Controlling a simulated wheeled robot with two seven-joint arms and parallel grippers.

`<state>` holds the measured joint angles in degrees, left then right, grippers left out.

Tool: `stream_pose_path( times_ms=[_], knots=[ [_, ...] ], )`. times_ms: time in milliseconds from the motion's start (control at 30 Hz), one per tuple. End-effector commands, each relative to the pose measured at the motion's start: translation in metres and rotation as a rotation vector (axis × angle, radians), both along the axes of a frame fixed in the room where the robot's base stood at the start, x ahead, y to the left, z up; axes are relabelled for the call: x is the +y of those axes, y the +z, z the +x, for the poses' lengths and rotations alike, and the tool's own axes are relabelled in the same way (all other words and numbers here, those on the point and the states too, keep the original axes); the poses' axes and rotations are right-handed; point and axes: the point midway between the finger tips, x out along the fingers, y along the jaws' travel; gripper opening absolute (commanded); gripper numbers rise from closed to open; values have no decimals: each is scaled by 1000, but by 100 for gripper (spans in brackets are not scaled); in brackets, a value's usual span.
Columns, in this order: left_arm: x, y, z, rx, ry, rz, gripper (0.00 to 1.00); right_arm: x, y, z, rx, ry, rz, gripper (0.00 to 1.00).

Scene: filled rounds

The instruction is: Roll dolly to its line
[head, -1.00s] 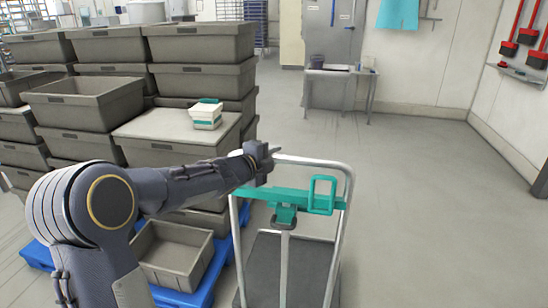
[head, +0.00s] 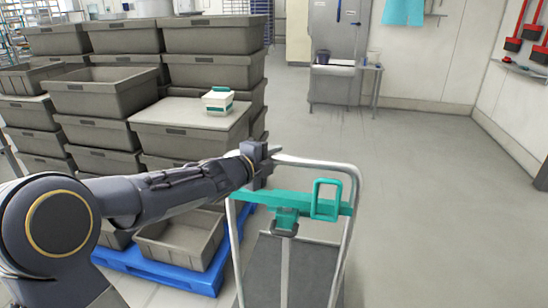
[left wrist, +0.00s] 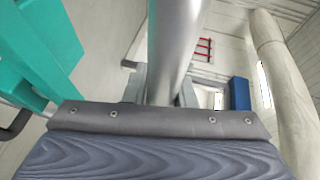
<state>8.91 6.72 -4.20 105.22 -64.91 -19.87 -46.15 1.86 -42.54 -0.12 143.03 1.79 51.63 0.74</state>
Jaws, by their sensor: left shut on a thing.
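The dolly has a grey deck (head: 268,272), a tubular metal push frame (head: 345,255) and a teal crossbar with a loop handle (head: 327,200). My left gripper (head: 262,155) is at the top left corner of the frame and shut on its tube. In the left wrist view the metal tube (left wrist: 172,50) runs between the fingers, with teal parts of the dolly (left wrist: 45,50) at the left. My right gripper is not in view. No floor line for the dolly can be made out.
Grey tubs (head: 105,92) stand stacked on a blue pallet (head: 203,280) close to the dolly's left. A white and teal box (head: 218,101) sits on a lidded tub. A small table (head: 345,70) stands at the back wall. The floor (head: 430,190) to the right is clear.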

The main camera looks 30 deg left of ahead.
Motion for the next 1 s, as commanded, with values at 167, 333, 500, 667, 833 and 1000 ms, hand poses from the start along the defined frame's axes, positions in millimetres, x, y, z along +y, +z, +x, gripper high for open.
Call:
stream_pose_path(
  times_ms=[167,333,500,667,833,1000],
  knots=[
    [-1,-6,-2,12,-2,0,27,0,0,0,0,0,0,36],
    [-1,-4,-1,9,-1,-1,45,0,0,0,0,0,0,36],
    [-1,-3,-1,7,-1,0,45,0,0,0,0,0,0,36],
    [1,0,-8,5,0,0,45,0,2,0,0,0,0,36],
    [6,6,-34,5,2,-1,45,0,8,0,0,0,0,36],
    [10,10,-62,6,2,-1,45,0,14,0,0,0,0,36]
  ],
)
